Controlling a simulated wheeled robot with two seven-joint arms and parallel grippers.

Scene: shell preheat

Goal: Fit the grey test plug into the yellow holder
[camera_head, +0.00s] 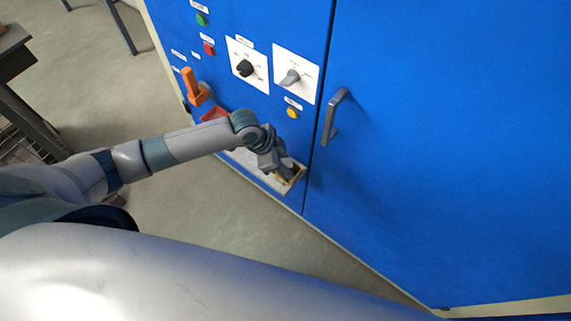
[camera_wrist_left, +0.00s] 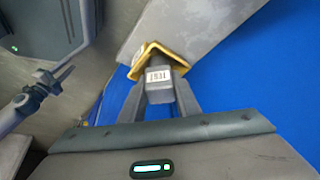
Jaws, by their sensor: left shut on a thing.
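My left gripper (camera_head: 288,172) is at the grey ledge on the blue cabinet. In the left wrist view its two fingers (camera_wrist_left: 160,97) are shut on the grey test plug (camera_wrist_left: 159,78), a block with a printed white label. The yellow holder (camera_wrist_left: 150,47) is an angular yellow frame right behind the plug's far end. I cannot tell whether the plug is inside it or only in front of it. In the head view the holder (camera_head: 295,180) is mostly hidden by the gripper. What looks like my right gripper (camera_wrist_left: 55,82) shows small at the left of the wrist view.
The grey ledge (camera_head: 258,172) runs along the blue cabinet (camera_head: 440,130). A red tray-like thing (camera_head: 214,113) and an orange handle (camera_head: 190,86) are left of my wrist. Knobs and a yellow button (camera_head: 292,113) sit above; a door handle (camera_head: 334,117) is to the right.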

